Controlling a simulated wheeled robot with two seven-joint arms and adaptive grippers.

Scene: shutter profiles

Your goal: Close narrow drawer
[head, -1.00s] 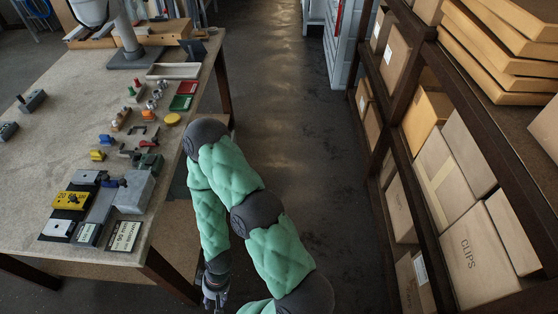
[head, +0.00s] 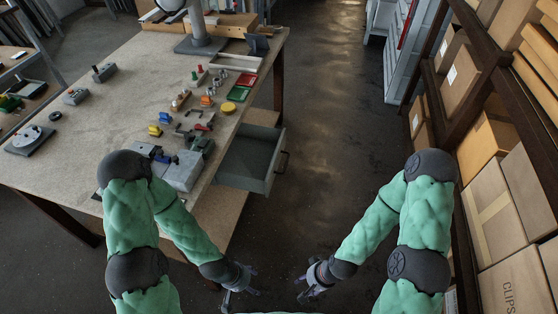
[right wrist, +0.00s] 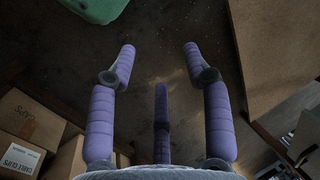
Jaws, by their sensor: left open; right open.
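A grey drawer (head: 240,154) stands pulled out from under the right side of the workbench. Its inside shows empty, and a dark handle (head: 284,162) is on its front panel. My left gripper (head: 243,292) is open and empty, low in front of the bench and nearer to me than the drawer. My right gripper (head: 302,289) is open and empty, to the right of the left one and also short of the drawer. The right wrist view shows its purple fingers (right wrist: 159,50) spread over dark floor. Neither gripper touches the drawer.
The workbench (head: 120,110) holds trays, clamps and small coloured parts. A shelf rack with cardboard boxes (head: 490,208) runs along the right side, close to my right arm. Open floor (head: 335,130) lies between the drawer and the rack.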

